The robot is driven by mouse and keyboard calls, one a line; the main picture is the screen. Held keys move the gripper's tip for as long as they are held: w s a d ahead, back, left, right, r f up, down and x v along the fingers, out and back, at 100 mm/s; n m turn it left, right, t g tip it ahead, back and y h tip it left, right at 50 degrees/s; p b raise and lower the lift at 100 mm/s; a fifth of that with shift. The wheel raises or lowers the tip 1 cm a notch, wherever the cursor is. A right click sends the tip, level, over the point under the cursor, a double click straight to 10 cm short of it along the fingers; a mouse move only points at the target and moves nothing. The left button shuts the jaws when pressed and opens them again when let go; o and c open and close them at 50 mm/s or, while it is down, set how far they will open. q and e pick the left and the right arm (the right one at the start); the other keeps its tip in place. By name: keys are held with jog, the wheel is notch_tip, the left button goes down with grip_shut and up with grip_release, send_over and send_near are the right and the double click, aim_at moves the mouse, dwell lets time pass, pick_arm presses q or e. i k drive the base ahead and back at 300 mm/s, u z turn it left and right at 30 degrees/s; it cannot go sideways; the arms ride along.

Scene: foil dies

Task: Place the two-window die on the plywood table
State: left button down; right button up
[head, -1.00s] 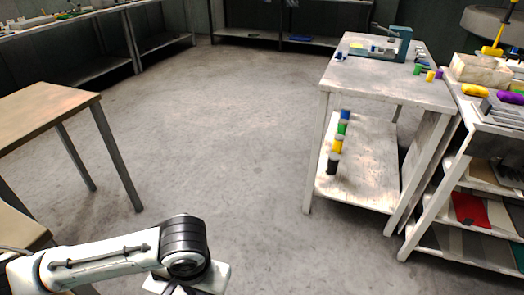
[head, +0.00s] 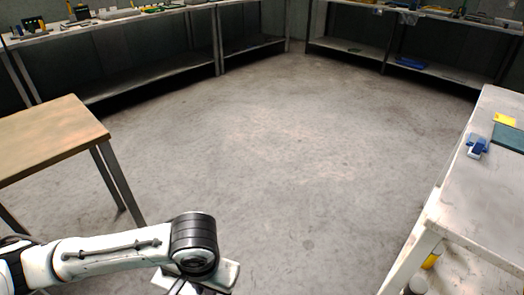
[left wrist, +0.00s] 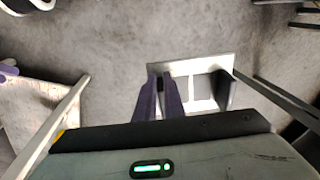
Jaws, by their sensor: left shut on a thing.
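The two-window die (left wrist: 190,88) is a pale metal frame with two rectangular openings side by side. In the left wrist view my left gripper (left wrist: 158,80) is shut on its left end, and the die hangs over grey floor. The plywood table (head: 45,135) has a tan top and dark metal legs. It stands at the left, beyond my left arm, and its visible top is bare. My right gripper is not in view.
A worn white table (head: 480,205) stands at the right with a blue object (head: 477,146) on it. Dark-framed benches (head: 120,22) line the back walls, with small items on top. The concrete floor (head: 280,150) between them is clear.

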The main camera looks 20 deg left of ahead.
aim_at(34, 130)
jog(key=u, duration=0.9)
jog(key=i, duration=1.15)
jog(key=u, duration=1.05)
